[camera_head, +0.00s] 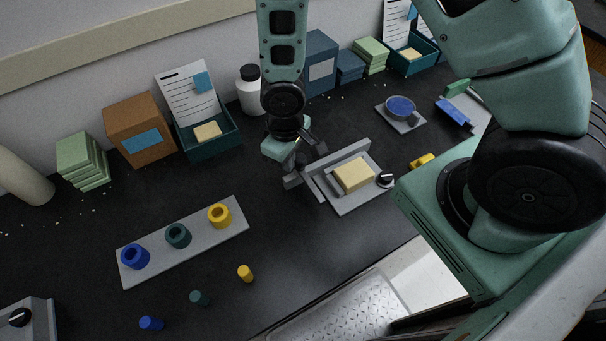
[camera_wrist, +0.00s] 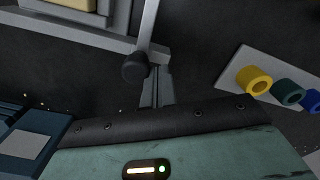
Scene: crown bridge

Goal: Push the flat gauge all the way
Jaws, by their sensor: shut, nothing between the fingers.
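A grey gauge fixture (camera_head: 365,198) lies on the dark bench, right of my gripper in the head view. A cream block (camera_head: 353,174) sits on its plate, with a raised grey wall behind it and a grey bar along its left side. In the wrist view the fixture (camera_wrist: 70,32) is at the top left, with the cream block (camera_wrist: 68,4) cut off by the edge. My gripper (camera_head: 294,168) points down at the fixture's left side. Its shut fingers (camera_wrist: 156,85) are empty, beside a black round knob (camera_wrist: 135,66) and a grey rod. Contact cannot be told.
A grey strip (camera_head: 200,237) with blue, green and yellow rings lies at the left, with small pegs in front. A teal tray (camera_head: 208,145), a white bottle (camera_head: 251,92) and boxes stand along the wall.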

